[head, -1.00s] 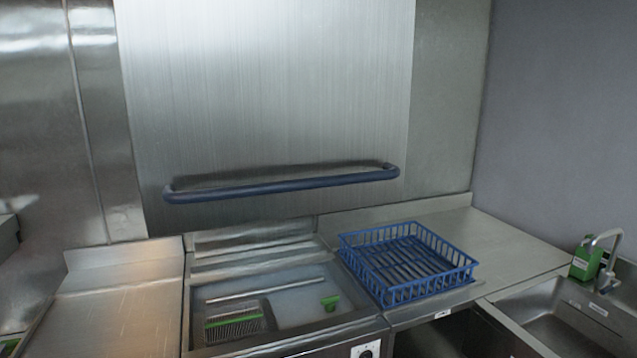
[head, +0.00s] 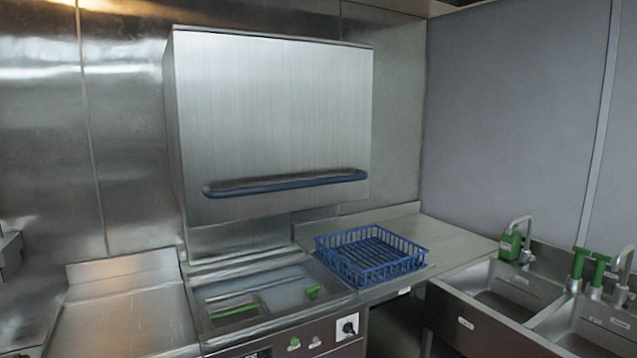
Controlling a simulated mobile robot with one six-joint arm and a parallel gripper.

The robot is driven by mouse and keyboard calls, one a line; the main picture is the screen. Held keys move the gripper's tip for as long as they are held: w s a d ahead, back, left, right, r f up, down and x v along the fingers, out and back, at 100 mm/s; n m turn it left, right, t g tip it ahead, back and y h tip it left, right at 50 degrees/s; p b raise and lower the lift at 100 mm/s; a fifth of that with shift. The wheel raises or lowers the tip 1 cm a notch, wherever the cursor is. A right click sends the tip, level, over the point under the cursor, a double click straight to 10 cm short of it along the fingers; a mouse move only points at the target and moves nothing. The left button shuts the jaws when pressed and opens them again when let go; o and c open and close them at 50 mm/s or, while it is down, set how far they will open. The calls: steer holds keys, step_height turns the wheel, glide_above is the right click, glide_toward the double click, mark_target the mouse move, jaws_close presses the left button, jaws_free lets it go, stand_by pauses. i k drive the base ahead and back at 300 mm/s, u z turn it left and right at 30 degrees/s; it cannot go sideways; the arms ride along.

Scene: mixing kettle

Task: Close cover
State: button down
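The cover (head: 272,115) is a large brushed-steel hood, raised above the machine's basin. A blue bar handle (head: 288,184) runs across the lower part of its front face. Below it, the open basin (head: 207,321) shows a grate with a green strip (head: 235,310) and a small green part (head: 313,292). A clear gap lies between the cover's lower edge and the basin. My gripper is not in view.
A blue wire basket (head: 371,256) stands on the steel counter right of the basin. A bare steel counter (head: 125,312) lies to the left. Sinks (head: 500,290) with taps are at the right. A control knob (head: 348,328) sits on the front panel.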

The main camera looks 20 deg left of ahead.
mark_target(259, 123)
steer(key=z, duration=0.15)
steer(key=k, duration=1.35)
steer(key=u, duration=1.1)
steer(key=i, duration=1.65)
steer(key=u, duration=0.05)
